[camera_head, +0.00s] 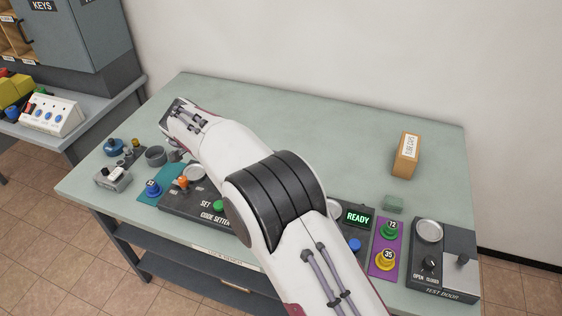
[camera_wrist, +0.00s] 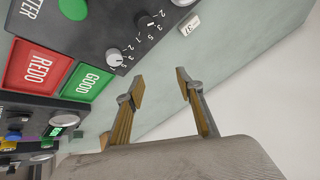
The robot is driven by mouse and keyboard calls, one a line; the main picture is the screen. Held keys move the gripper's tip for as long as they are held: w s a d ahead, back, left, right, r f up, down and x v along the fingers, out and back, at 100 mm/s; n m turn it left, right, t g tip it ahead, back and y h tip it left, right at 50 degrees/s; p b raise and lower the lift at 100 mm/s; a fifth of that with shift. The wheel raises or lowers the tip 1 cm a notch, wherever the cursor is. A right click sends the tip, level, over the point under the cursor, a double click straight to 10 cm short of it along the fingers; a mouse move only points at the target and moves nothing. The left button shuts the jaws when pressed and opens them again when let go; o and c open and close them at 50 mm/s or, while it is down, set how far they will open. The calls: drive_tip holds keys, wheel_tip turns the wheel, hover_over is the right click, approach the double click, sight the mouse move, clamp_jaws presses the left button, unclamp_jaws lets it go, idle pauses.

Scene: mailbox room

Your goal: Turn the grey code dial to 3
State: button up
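The code setter panel (camera_wrist: 120,35) is dark and carries several dials in the wrist view. A light grey dial (camera_wrist: 115,57) sits near its edge with small numbers around it; its setting is too small to read surely. A black dial (camera_wrist: 147,20) with numbers is beside it. My gripper (camera_wrist: 160,82) is open and empty, its two fingertips apart from the grey dial, over the green table top beside the panel. In the head view the code setter panel (camera_head: 172,207) is partly hidden by my arm, and the grey dial cannot be made out.
Red REDO and green GOOD plates (camera_wrist: 87,82) lie beside the dials. A READY display (camera_head: 358,216), a purple mat (camera_head: 384,262) with numbered knobs and a test door panel (camera_head: 448,285) stand to the right. A cardboard box (camera_head: 405,158) is at the back; the table's back middle is clear.

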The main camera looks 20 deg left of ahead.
drive_tip(key=shift+w+a+r+n+t+y, duration=1.2)
drive_tip(key=shift+w+a+r+t+y, duration=0.95)
drive_tip(key=shift+r, duration=1.8)
drive_tip(key=shift+s+d+r+n+g+y, duration=1.45)
drive_tip(key=shift+r+y, duration=0.4)
drive_tip(key=shift+r, duration=1.15)
drive_tip(key=s+d+r+n+g, duration=0.1)
drive_tip(key=s+d+n+g, duration=0.1)
drive_tip(key=s+d, duration=0.5)
drive_tip(key=s+d+r+n+g+h, duration=0.1)
drive_tip(key=s+d+g, duration=0.1)
drive_tip(key=s+d, duration=0.6)
drive_tip(key=d, duration=0.6)
drive_tip(key=shift+d+n+g, duration=0.3)
drive_tip(key=shift+d+n, duration=0.05)
drive_tip(key=shift+d, duration=0.05)
